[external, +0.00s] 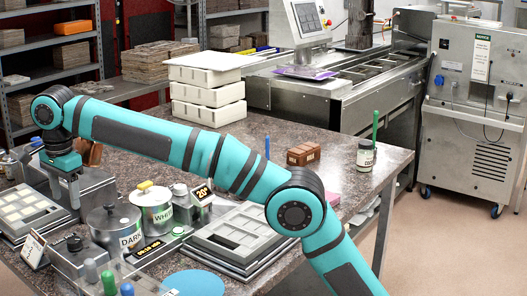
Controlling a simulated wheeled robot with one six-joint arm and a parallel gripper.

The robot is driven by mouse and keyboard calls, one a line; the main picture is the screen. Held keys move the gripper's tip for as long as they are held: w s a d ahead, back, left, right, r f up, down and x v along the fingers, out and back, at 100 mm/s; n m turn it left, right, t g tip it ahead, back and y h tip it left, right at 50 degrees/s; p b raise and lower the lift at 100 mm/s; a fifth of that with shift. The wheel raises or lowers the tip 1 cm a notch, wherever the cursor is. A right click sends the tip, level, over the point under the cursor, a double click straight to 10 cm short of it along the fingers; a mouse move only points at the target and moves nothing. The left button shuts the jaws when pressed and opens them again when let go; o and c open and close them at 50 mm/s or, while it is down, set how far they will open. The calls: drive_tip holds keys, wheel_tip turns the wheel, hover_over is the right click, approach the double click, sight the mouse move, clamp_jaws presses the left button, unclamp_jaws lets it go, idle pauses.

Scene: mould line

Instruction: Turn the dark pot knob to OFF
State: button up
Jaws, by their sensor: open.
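The dark pot (115,232) is a lidded metal pot with a label reading DARK, standing at the front left of the counter. A black knob (74,242) sits on top of a grey metal box just left of this pot. Its pointer direction and any OFF mark are too small to read. My gripper (69,197) points down from the teal arm at the left, above and behind the black knob and apart from it. Its fingers look open and empty, though they are small in this view.
The white pot (156,211) stands right of the dark pot, by a small display (203,193). A tray mould (28,212) lies at far left, and a grey mould (228,240) lies under my arm. A small sign (33,249) stands left of the knob box.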

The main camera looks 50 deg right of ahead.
sight(73, 240)
drive_tip(key=f, duration=1.2)
drive_tip(key=shift+w, duration=0.3)
drive_tip(key=shift+c, duration=0.5)
drive_tip(key=c, duration=0.9)
